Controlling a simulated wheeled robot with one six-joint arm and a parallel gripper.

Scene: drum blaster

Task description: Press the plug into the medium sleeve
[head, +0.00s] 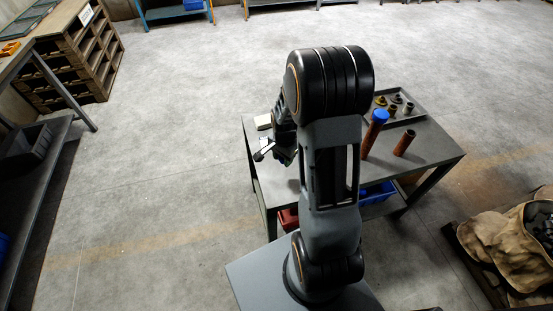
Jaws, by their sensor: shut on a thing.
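My gripper (262,152) shows left of my arm, over the left part of the grey workbench. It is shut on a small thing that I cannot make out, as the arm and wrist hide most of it. A tall orange-red tube (370,140) with a blue top (380,116) stands on the bench, right of my arm. A shorter red-brown tube (404,143) with a dark open top stands to its right. Both are apart from my gripper. I cannot tell for sure which sleeve is the medium one, or whether the held thing is the plug.
A grey tray (421,113) with several small brass and dark parts lies at the back right of the bench (436,150). A pale block (263,121) lies at the back left. Blue (377,194) and red (288,219) bins sit below. The bench's right front is clear.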

